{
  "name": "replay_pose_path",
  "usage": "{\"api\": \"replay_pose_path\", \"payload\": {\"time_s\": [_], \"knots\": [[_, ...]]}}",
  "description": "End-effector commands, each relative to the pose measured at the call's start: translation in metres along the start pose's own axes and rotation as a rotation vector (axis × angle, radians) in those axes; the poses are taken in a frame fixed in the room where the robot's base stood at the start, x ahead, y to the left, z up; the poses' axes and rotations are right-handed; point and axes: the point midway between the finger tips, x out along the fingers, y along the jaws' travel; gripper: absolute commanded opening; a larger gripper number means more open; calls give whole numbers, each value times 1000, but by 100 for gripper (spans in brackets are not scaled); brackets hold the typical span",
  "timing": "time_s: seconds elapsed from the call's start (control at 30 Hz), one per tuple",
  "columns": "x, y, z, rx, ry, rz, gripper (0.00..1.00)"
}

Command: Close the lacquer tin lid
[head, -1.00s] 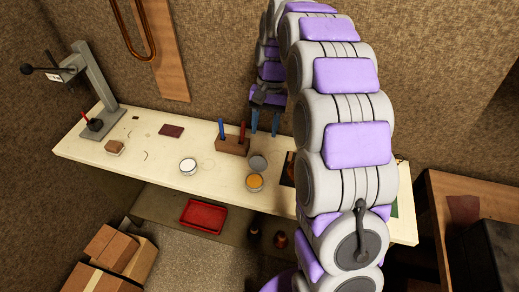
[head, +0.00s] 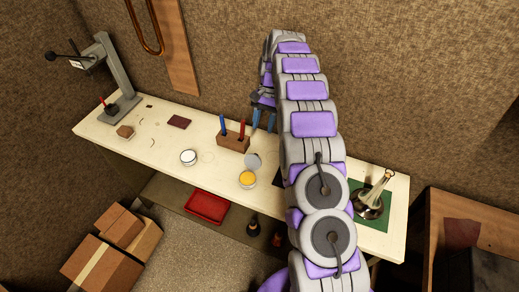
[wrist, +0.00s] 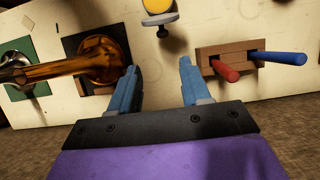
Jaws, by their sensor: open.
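The lacquer tin (head: 247,180) stands on the bench near its front edge, with yellow-orange contents showing. Its round grey lid (head: 253,160) is open, tilted up at the tin's back side. In the wrist view the tin (wrist: 158,6) is at the top edge, partly cut off, and the lid (wrist: 160,19) shows nearly edge-on below it. My gripper (wrist: 159,68) has its blue fingers spread with nothing between them, apart from the lid. In the head view my gripper (head: 264,119) is behind the tin, right of the wooden tool block.
The wooden block (head: 233,143) with red and blue tools stands close to my gripper. A white-topped tin (head: 188,157) is further left. A red tray (head: 207,206) sits below the bench.

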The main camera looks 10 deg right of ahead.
Motion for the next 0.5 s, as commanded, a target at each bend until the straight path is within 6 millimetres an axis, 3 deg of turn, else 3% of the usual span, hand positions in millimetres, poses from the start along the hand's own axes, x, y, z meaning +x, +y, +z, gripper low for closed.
{"api": "replay_pose_path", "payload": {"time_s": [0.5], "knots": [[81,5,-2,-3,-7,-1,47]]}}
